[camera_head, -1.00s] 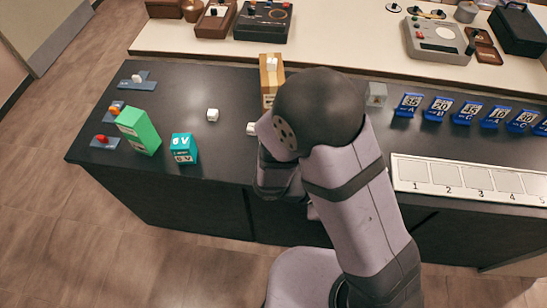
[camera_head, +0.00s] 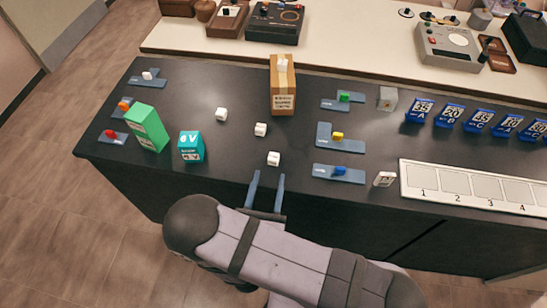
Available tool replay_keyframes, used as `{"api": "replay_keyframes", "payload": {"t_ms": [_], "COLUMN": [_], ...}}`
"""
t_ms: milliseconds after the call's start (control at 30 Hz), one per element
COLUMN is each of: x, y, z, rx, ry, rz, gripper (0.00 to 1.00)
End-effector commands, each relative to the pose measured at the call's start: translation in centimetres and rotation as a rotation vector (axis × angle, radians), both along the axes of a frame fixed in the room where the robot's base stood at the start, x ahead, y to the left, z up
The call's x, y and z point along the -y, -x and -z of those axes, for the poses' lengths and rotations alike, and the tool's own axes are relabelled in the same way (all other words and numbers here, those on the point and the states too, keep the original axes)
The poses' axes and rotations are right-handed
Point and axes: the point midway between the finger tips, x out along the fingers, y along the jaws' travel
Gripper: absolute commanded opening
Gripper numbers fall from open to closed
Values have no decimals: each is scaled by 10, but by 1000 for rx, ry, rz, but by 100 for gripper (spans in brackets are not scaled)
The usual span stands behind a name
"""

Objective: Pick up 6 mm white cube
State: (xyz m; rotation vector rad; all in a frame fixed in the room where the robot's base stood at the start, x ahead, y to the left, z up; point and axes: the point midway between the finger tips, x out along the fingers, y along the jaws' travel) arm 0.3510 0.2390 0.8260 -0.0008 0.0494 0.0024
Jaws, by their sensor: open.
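Three small white cubes stand loose on the dark table: a left one (camera_head: 221,114), a middle one (camera_head: 261,129) and a near one (camera_head: 273,158). Another small white block (camera_head: 282,65) sits on top of a tan box (camera_head: 283,92). A white piece (camera_head: 147,75) lies on a blue plate at the far left. Size marks are too small to read, so I cannot tell which is the 6 mm cube. My gripper (camera_head: 266,176) is open and empty at the table's front edge, its two blue-grey fingers pointing toward the near cube, which appears just beyond the tips.
A green box (camera_head: 147,129) and a teal 6V box (camera_head: 191,147) stand left. Blue plates with green, yellow (camera_head: 338,136) and blue pieces lie right of the cubes. A small white-and-red block (camera_head: 384,179) stands beside the numbered white tray (camera_head: 405,182). A translucent cube (camera_head: 387,98) is behind.

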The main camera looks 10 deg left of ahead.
Motion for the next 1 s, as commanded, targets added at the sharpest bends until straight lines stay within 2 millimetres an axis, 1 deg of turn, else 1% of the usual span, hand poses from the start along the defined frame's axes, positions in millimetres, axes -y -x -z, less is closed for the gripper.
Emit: {"api": "replay_keyframes", "payload": {"t_ms": [133,433,667,800,1000], "x": [1,1,1,0,0], "y": [-11,-19,-44,-59,-67], "z": [-1,-2,-8,-6,-4], "rx": [1,0,0,0,0], "ry": [-1,-1,-1,-2,0], "rz": [3,3,7,6,3], "gripper": [46,46,46,46,46]}}
